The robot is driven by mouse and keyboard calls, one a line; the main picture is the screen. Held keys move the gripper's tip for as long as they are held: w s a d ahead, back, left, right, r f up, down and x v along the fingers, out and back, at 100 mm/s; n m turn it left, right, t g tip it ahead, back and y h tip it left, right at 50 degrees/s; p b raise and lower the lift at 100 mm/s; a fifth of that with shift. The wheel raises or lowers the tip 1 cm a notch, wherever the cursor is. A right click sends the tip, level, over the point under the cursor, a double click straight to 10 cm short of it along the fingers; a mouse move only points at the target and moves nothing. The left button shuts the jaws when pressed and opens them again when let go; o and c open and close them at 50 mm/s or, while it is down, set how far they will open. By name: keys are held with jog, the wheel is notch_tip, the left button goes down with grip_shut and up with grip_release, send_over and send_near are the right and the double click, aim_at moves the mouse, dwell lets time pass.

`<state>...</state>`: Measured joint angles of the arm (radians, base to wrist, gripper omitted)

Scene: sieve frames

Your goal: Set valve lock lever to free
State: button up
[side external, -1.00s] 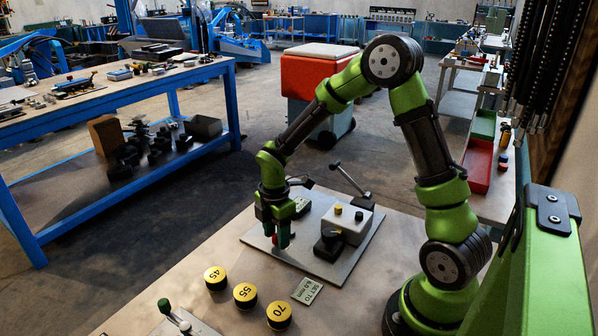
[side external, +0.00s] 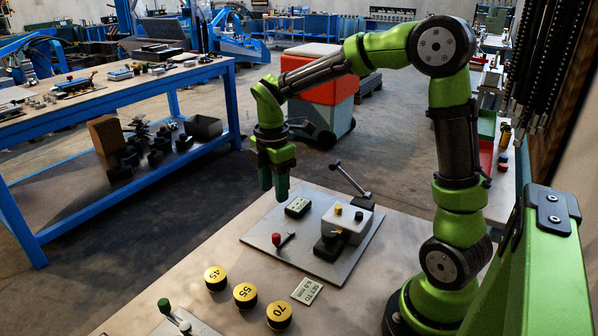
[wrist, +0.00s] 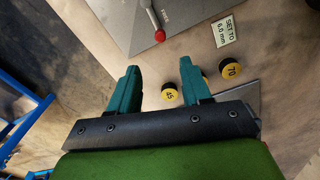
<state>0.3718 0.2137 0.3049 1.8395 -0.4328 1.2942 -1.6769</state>
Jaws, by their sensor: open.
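A lever with a red knob (side external: 276,239) stands at the left part of a grey plate (side external: 318,267) on the bench. In the wrist view the red knob (wrist: 159,36) shows at the top, beyond the fingertips. My gripper (side external: 273,195) is open and empty, above and apart from the red-knobbed lever. Its two teal fingers also show in the wrist view (wrist: 161,72).
The plate also bears a white block (side external: 348,222), a small display (side external: 298,207) and a long dark lever (side external: 350,180). Yellow-topped discs marked 45 (side external: 215,278), 55 (side external: 245,295) and 70 (side external: 279,316) sit in front. A green-knobbed lever (side external: 165,306) stands at lower left.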

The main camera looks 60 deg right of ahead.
jog(key=shift+r, duration=1.65)
jog(key=s+a+r+m+t+y, duration=0.1)
jog(key=s+a+r+m+t, duration=0.1)
jog(key=s+m, duration=0.5)
jog(key=s+a+r+m+t+y, duration=0.1)
jog(key=s+a+m+t, duration=0.4)
jog(key=m, duration=0.6)
jog(key=shift+s+r+m, duration=0.3)
jog(key=shift+s+r, duration=0.45)
jog(key=shift+s, duration=0.3)
